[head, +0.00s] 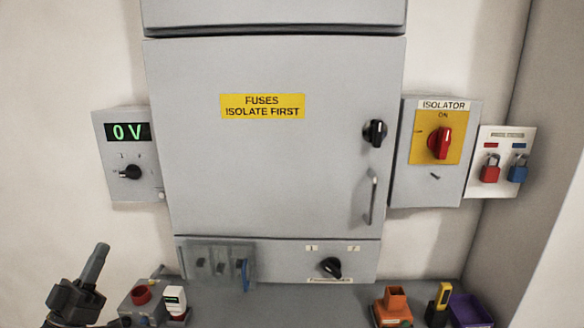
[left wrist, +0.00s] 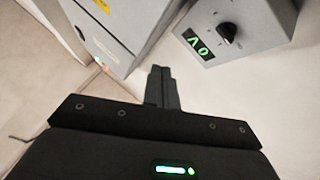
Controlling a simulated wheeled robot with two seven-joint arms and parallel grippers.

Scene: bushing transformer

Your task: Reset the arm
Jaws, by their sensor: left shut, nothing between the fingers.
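My left gripper (head: 96,262) is at the lower left of the head view, in front of the wall and left of the shelf. Its fingers are together, pointing up and slightly right, with nothing between them. In the left wrist view the closed fingers (left wrist: 161,88) point toward the wall, below the meter box (left wrist: 232,32). The fingers appear apart from everything around them. My right gripper is in neither view.
A grey cabinet (head: 260,170) labelled "FUSES ISOLATE FIRST" is shut. The meter box (head: 127,150) reads 0V. The isolator (head: 440,142) has a red handle. Padlocks (head: 490,172) hang at right. The shelf (head: 290,300) carries an orange holder (head: 394,305) and purple bin (head: 468,311).

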